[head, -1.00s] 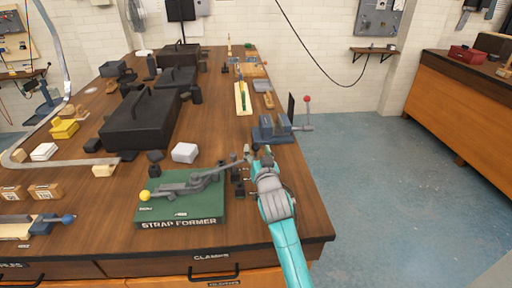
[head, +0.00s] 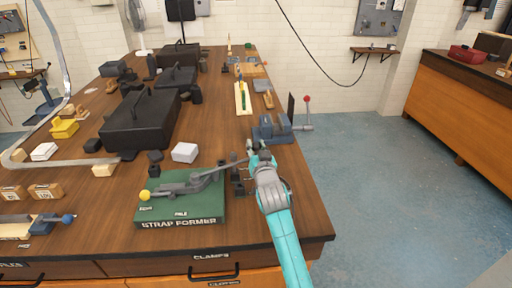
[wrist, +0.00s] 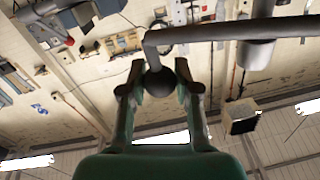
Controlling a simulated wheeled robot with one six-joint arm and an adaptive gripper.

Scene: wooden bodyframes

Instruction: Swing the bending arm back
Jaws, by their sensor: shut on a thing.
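The strap former has a green base (head: 180,223) lettered STRAP FORMER, near the front of the bench in the head view. Its grey bending arm (head: 203,180) runs across the base, and its rod slopes up to the right, past the base edge. My gripper (head: 256,153) is at the raised right end of that rod. In the wrist view my gripper (wrist: 158,88) has its two fingers around a dark ball knob (wrist: 160,82) on a bent rod (wrist: 230,32). The fingers hide the knob in the head view.
A yellow ball (head: 145,195) is at the left of the former. A white block (head: 185,152) and a long black case (head: 141,123) lie behind. A blue-grey vise (head: 272,128) stands at the right bench edge, close behind my gripper. Open floor lies right.

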